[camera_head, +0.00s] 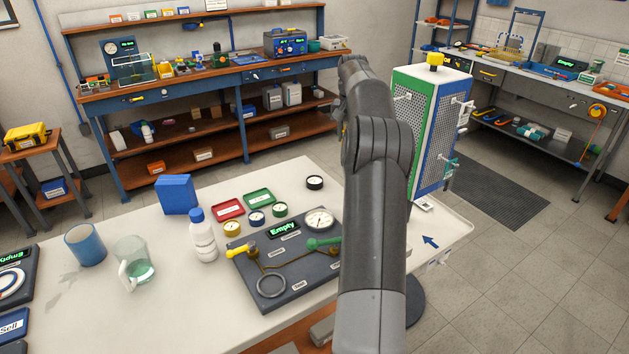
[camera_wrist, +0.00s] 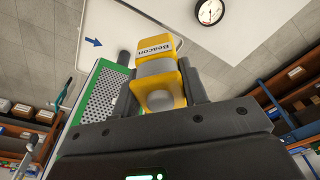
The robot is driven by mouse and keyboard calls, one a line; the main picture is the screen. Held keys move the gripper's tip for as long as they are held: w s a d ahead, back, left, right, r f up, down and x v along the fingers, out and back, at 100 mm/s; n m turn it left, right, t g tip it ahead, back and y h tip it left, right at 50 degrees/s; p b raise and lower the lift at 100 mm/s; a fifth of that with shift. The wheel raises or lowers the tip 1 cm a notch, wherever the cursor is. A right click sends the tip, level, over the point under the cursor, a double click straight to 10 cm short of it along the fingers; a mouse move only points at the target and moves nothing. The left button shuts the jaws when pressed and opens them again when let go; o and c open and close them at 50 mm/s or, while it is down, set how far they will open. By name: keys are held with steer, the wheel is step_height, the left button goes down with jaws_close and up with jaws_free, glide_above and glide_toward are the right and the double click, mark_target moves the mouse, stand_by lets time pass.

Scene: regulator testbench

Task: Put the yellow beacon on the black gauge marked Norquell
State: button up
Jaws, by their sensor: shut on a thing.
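The yellow beacon (camera_wrist: 153,47), with a grey band and a "Beacon" label, is held between the two fingers of my gripper (camera_wrist: 160,76) in the wrist view. In the head view my arm hides my gripper and the held beacon. A round black gauge (camera_head: 314,183) with a white face lies on the white table, left of my arm. A black-rimmed gauge (camera_wrist: 210,12), seemingly the same one, shows at the top of the wrist view, apart from the beacon. I cannot read a Norquell mark on it.
A pegboard tower (camera_head: 420,125) with a yellow piece (camera_head: 435,60) on top stands right of my arm. A dark panel (camera_head: 285,265) with a dial, handles and a ring is in front of the gauge. Small gauges, trays (camera_head: 259,197) and a bottle (camera_head: 202,238) are to its left.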

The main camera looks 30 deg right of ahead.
steer(key=f, duration=0.3)
steer(key=shift+w+a, duration=0.15)
steer(key=shift+w, duration=0.1)
glide_above(315, 179)
step_height(315, 179, down, 7)
steer(key=shift+f, duration=1.8)
steer(key=shift+f, duration=0.1)
steer(key=o, duration=1.1)
steer(key=shift+c, duration=0.2)
